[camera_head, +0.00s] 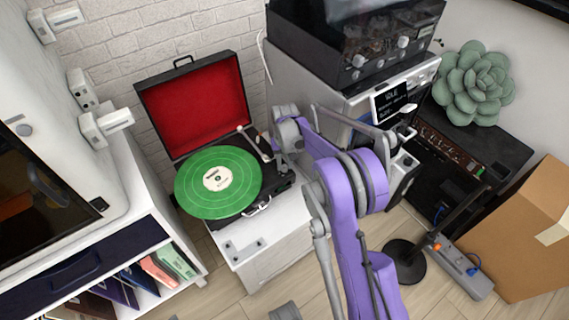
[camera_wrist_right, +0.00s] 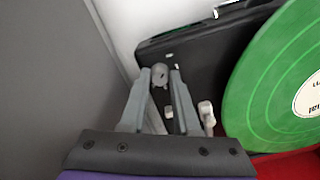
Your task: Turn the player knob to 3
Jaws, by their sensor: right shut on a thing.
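The record player (camera_head: 229,219) is an open black case with a red-lined lid (camera_head: 195,103) and a green record (camera_head: 217,182). In the right wrist view its black deck (camera_wrist_right: 205,65) and the record (camera_wrist_right: 275,85) show. The small round grey player knob (camera_wrist_right: 159,76) sits between the fingertips of my right gripper (camera_wrist_right: 160,73), which is shut on it. In the head view my right gripper (camera_head: 285,168) is at the player's right edge, and the arm hides the knob. No number or mark on the knob can be read.
The player stands on a white cabinet (camera_head: 262,262). A grey machine with a small screen (camera_head: 391,101) rises close at the right. A white shelf unit (camera_head: 150,195) is at the left. A cardboard box (camera_head: 520,240) and black stand (camera_head: 405,262) are at the right.

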